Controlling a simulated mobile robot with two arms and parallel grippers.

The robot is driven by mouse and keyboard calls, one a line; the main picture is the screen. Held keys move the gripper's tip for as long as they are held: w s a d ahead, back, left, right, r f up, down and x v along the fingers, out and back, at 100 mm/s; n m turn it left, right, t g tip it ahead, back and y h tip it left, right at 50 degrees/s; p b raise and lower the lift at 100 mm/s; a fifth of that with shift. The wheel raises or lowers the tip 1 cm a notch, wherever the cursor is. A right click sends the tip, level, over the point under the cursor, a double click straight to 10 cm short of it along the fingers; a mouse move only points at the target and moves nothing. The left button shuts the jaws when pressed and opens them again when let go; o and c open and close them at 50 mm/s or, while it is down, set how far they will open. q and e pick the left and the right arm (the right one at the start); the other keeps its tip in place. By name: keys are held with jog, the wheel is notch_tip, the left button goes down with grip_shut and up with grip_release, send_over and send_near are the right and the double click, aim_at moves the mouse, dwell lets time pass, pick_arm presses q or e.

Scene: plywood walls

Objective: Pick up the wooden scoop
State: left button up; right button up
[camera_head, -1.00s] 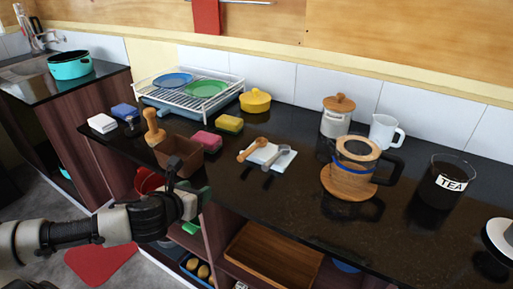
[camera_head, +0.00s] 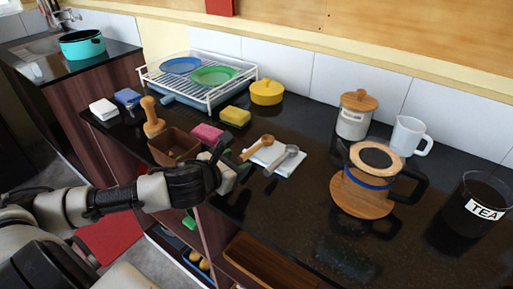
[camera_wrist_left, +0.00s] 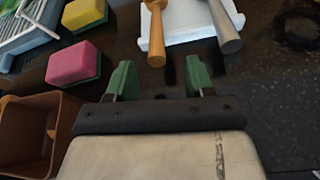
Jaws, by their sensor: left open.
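The wooden scoop (camera_head: 257,147) lies on a white rest (camera_head: 287,166) on the dark counter, next to a grey scoop (camera_head: 281,159). In the left wrist view the wooden scoop's handle (camera_wrist_left: 156,36) points toward my gripper, with the grey scoop's handle (camera_wrist_left: 224,28) to its right. My left gripper (camera_head: 232,158) is at the counter's front side, just short of the handle ends. In the left wrist view its green fingers (camera_wrist_left: 160,78) are apart with nothing between them. My right gripper is not in view.
A brown box (camera_head: 172,143) stands left of the gripper, with a pink sponge (camera_head: 207,133) and a yellow sponge (camera_head: 235,116) behind it. A coffee pot (camera_head: 370,182) stands to the right. The front counter right of the scoops is clear.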

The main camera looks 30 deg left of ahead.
aim_at(241, 157)
pick_arm(q)
jog(key=shift+w+f, duration=0.15)
jog(key=shift+w, duration=0.6)
jog(key=x, duration=0.3)
jog(key=shift+w+a+p, duration=0.1)
jog(key=shift+w+p, duration=0.2)
jog(key=shift+w+f, duration=0.25)
jog(key=shift+w, duration=0.2)
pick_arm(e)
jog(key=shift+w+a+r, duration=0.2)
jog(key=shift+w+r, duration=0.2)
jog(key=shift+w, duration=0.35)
pick_arm(q)
jog(key=shift+c, duration=0.8)
grip_shut()
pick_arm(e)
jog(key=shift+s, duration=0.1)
pick_arm(q)
jog(key=shift+r, duration=0.1)
